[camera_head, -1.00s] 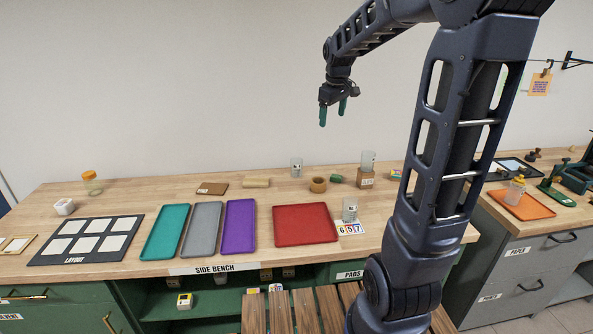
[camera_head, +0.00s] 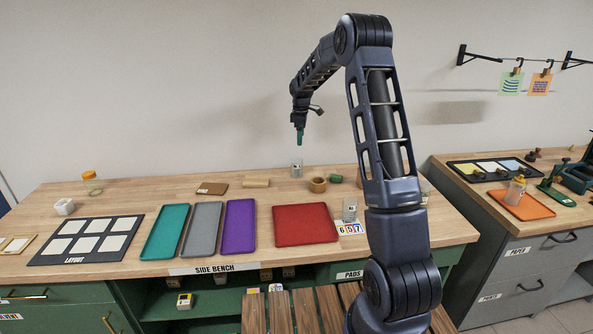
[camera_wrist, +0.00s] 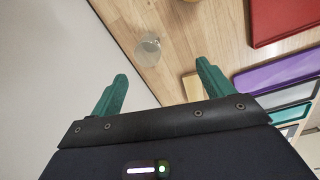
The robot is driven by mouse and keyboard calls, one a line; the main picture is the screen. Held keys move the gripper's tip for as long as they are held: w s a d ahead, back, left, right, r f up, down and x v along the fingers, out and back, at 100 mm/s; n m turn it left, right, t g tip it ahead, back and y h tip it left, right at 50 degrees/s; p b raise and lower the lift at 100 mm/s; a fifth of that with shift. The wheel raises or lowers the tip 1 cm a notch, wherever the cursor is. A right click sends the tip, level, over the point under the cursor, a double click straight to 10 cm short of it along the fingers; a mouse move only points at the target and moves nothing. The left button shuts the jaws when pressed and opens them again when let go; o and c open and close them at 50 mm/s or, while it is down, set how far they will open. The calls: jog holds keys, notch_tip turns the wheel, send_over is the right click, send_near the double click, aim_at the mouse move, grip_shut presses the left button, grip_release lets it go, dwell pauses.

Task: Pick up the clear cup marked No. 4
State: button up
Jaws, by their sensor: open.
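One clear cup (camera_head: 296,168) with a small dark mark stands at the back of the side bench, near the wall. A second clear cup (camera_head: 350,209) stands by the number cards, right of the red tray. The marks are too small to read, so I cannot tell which is No. 4. My gripper (camera_head: 299,138) hangs above the back cup, pointing down, apart from it. In the wrist view, my gripper's green fingers (camera_wrist: 162,75) are spread and empty. A clear cup (camera_wrist: 147,49) shows beyond and between the fingertips, apparently the back one.
A tape roll (camera_head: 317,185), a green cylinder (camera_head: 336,178) and a tan block (camera_head: 255,183) lie near the back cup. The red tray (camera_head: 304,225) and purple tray (camera_head: 239,225) lie in front. The wall is close behind.

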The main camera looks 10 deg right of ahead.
jog(key=n, duration=0.2)
send_near(297, 164)
jog(key=w, duration=0.3)
jog(key=shift+w+d+f, duration=0.1)
jog(key=shift+w+f, duration=0.05)
jog(key=shift+f, duration=5.65)
jog(key=c, duration=1.1)
